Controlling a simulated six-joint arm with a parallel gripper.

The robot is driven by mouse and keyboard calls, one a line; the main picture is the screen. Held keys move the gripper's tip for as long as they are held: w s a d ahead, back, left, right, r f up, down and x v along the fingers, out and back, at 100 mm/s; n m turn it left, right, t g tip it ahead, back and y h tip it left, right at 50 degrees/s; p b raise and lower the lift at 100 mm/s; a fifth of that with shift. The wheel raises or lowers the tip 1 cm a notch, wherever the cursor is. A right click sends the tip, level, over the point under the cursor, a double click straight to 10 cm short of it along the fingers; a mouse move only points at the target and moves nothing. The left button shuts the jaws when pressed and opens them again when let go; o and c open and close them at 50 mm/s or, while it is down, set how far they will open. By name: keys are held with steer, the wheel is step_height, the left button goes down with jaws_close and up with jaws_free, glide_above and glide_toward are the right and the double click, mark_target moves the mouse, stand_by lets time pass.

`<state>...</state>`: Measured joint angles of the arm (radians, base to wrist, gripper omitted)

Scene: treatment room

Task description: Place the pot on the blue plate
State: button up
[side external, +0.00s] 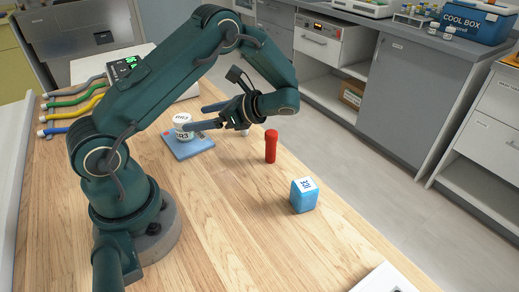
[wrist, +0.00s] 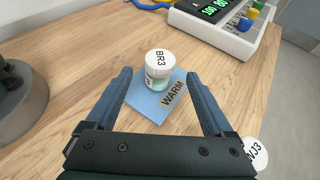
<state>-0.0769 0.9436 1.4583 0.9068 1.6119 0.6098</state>
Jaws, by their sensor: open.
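The pot (side external: 183,119), a small jar with a white lid marked BR3, stands upright on the blue plate (side external: 201,146). In the wrist view the pot (wrist: 159,66) is at the plate's far part, and the plate (wrist: 148,108) bears a WARM label. My gripper (side external: 200,117) is open, its fingers pointing towards the pot from the right in the side view. In the wrist view the fingertips (wrist: 158,75) are spread to either side of the pot with gaps. Nothing is gripped. Whether the fingers are level with the pot I cannot tell.
A red cylinder (side external: 271,146) and a blue ICE box (side external: 304,195) stand to the right. A white lid marked NJ3 (wrist: 257,153) is beside my gripper. A display device (wrist: 222,14) and coloured hoses (side external: 75,108) are behind. The front table is mostly clear.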

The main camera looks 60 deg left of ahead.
steer(key=s+d+r+n+t+h, duration=0.2)
steer(key=d+r+n+t+h, duration=0.3)
steer(key=d, duration=0.5)
steer(key=s+d+r+n+t+h, duration=0.3)
steer(key=d+r+n+t+h, duration=0.2)
steer(key=d+t, duration=0.3)
steer(key=shift+d+n+h, duration=0.4)
steer(key=shift+d, duration=0.65)
